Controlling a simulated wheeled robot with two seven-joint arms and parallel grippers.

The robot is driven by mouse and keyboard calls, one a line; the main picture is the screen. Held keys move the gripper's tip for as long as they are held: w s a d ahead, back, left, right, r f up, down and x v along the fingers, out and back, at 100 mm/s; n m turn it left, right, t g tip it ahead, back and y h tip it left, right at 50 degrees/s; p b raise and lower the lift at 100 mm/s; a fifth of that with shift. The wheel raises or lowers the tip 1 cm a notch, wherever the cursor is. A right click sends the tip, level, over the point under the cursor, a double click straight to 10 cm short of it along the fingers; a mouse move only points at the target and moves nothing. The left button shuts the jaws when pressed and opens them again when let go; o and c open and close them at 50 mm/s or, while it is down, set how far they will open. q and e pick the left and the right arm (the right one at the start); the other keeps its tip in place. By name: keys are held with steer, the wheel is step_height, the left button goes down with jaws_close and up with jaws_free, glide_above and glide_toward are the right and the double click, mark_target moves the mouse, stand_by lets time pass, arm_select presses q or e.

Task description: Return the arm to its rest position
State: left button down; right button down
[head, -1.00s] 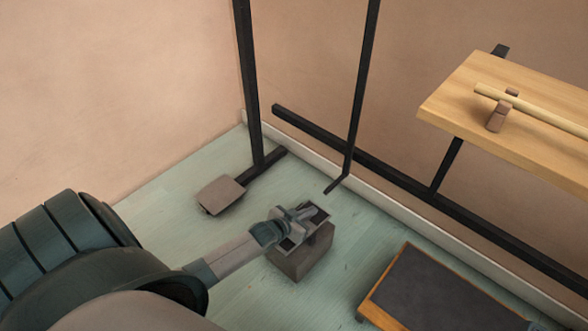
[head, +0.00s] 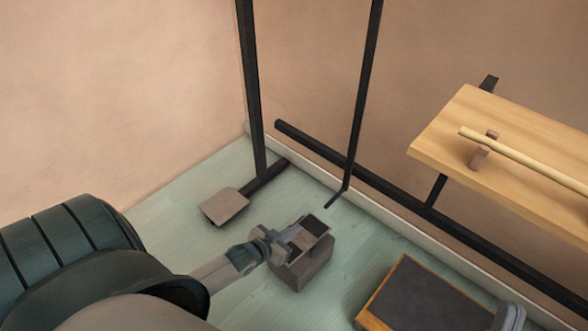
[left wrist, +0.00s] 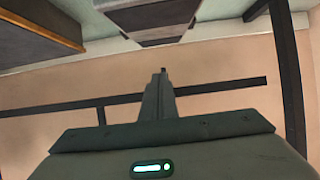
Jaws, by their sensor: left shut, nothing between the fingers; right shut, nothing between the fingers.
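My left gripper (head: 289,240) is at the end of my left arm, which comes in from the lower left in the head view. It is shut and empty, in front of a brown block with a dark recessed top (head: 302,262); I cannot tell whether it touches it. In the left wrist view the shut fingers of my left gripper (left wrist: 163,72) point toward the pink wall. A small part of my right arm (head: 508,318) shows at the lower right edge of the head view; its gripper is not visible.
A wooden shelf (head: 440,135) at the right carries a pale stick (head: 530,160) resting on a small brown block. A wood-framed dark panel (head: 425,295) lies at lower right. Black frame posts (head: 254,110) stand by the wall, near a brown pad (head: 224,206). Green floor lies between.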

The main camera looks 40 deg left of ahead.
stand_by(0.6)
